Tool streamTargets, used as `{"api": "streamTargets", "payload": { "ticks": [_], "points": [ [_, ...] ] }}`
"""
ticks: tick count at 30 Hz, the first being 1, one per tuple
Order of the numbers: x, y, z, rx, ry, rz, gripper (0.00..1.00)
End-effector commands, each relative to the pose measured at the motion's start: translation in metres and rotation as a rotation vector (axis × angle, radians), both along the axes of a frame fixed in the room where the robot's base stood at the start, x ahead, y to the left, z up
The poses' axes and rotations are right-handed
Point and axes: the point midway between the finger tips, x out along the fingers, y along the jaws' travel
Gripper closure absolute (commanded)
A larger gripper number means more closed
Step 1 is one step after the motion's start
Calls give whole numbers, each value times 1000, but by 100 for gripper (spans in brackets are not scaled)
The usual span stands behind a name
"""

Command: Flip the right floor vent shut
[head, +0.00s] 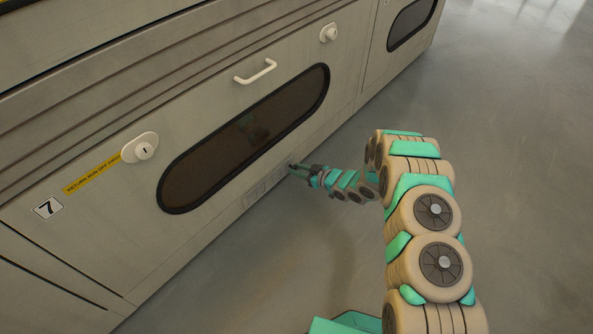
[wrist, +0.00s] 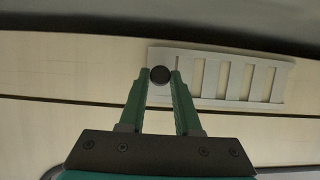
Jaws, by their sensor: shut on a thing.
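The floor vent (head: 264,187) is a pale slotted plate low on the grey cabinet front, just above the floor. In the wrist view the vent (wrist: 236,77) shows several upright slots, with a dark round knob (wrist: 160,74) at its left end. My gripper (head: 293,167) reaches the right end of the vent in the head view. In the wrist view my gripper (wrist: 160,79) has its two green fingers on either side of the knob, shut on it. The fingers hide part of the plate's left end. I cannot tell whether the vent is open or shut.
The grey floor (head: 510,130) to the right is clear.

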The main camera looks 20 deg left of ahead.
Motion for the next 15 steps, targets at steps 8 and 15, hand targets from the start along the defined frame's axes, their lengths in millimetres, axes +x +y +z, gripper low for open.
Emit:
{"api": "streamTargets", "payload": {
  "ticks": [8,15],
  "points": [
    [5,-2,1,2,-4,-11,49],
    [3,-1,1,1,-3,-8,41]
  ]
}}
